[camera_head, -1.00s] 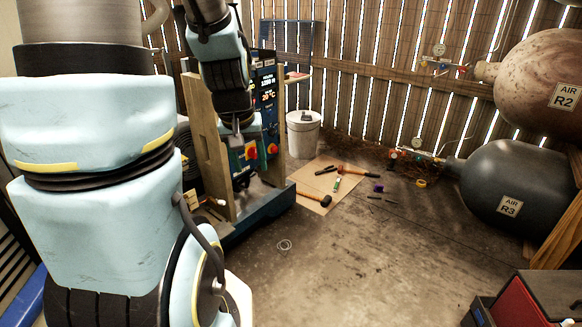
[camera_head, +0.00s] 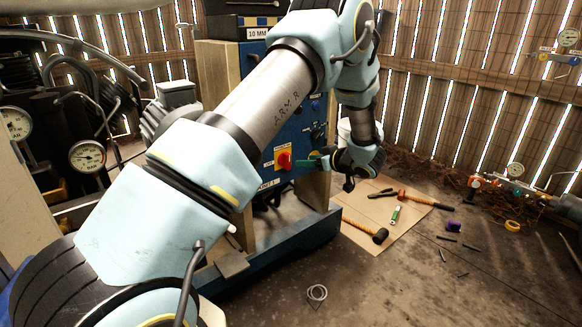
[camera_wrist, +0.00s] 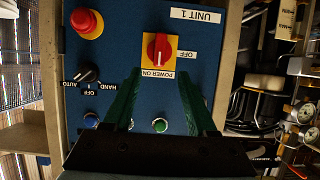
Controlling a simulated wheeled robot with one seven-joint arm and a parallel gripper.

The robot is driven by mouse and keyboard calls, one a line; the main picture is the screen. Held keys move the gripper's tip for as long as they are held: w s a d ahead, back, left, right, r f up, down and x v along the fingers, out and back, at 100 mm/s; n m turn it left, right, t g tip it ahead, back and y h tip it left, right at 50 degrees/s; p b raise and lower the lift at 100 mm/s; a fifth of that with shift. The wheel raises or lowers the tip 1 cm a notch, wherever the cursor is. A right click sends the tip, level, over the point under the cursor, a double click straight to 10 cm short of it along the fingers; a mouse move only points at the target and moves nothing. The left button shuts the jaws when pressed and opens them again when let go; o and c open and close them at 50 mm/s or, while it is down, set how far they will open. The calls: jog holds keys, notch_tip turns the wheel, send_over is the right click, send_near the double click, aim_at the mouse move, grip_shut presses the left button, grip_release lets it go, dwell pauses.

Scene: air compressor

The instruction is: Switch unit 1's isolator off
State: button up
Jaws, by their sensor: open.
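Unit 1's isolator (camera_wrist: 158,52) is a red rotary knob on a yellow plate on a blue panel. In the wrist view its white mark points towards the POWER ON label (camera_wrist: 157,73), and the OFF label (camera_wrist: 187,55) is at its right. The knob also shows in the head view (camera_head: 284,159), left of my gripper. My gripper (camera_wrist: 160,76) has green fingers, open and empty, with the tips short of the knob in the picture. One green finger shows in the head view (camera_head: 308,163). I cannot tell the gap to the panel.
A red push button (camera_wrist: 86,22), a black selector (camera_wrist: 88,73), and blue and green buttons (camera_wrist: 159,125) share the panel. Pressure gauges (camera_head: 87,157) stand at the left. A mallet (camera_head: 368,231) and other tools lie on a floor sheet (camera_head: 352,216).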

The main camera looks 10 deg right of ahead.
aim_at(289, 160)
jog(key=x, duration=0.9)
jog(key=shift+w+a+f+b, duration=0.1)
jog(key=shift+w+f+b, duration=0.1)
jog(key=shift+b, duration=0.2)
grip_shut()
